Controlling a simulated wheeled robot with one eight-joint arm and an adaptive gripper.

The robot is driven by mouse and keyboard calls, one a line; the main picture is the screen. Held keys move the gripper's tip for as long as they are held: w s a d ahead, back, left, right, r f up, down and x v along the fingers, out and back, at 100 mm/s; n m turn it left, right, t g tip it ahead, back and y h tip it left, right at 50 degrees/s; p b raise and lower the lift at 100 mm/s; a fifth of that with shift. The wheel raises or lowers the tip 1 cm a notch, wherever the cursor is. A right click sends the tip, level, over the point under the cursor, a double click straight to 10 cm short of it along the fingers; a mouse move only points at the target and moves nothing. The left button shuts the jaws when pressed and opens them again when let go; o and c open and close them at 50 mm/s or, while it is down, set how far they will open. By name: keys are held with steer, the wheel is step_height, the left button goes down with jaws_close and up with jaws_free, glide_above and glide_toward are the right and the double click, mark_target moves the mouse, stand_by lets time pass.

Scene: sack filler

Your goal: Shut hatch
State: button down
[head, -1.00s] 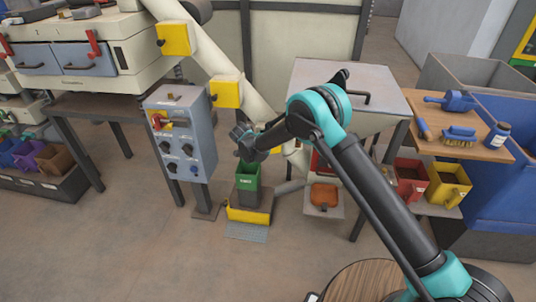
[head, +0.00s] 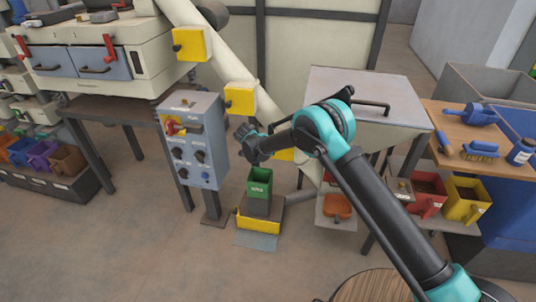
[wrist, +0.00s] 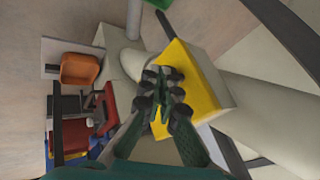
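The yellow-faced hatch box (head: 285,155) on the sloping cream pipe is mostly hidden behind my gripper and forearm in the head view. In the wrist view a yellow panel (wrist: 197,80) on a cream box lies right ahead of the fingers. My gripper (wrist: 164,76) has its fingertips drawn together in front of this panel. I see nothing clearly held between them, and cannot tell whether they touch it. In the head view my gripper (head: 245,143) is just left of the box. Two more yellow hatches with dark knobs, an upper (head: 190,44) and a middle one (head: 240,99), sit higher up.
A blue-grey control box (head: 192,140) on a post stands left of my gripper. A green bin (head: 259,182) stands on a yellow-fronted base below. A grey-lidded hopper (head: 365,95) is behind my arm. A wooden shelf (head: 450,125) with brushes is at the right.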

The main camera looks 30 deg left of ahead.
steer(key=v, duration=1.2)
steer(key=shift+d, duration=0.1)
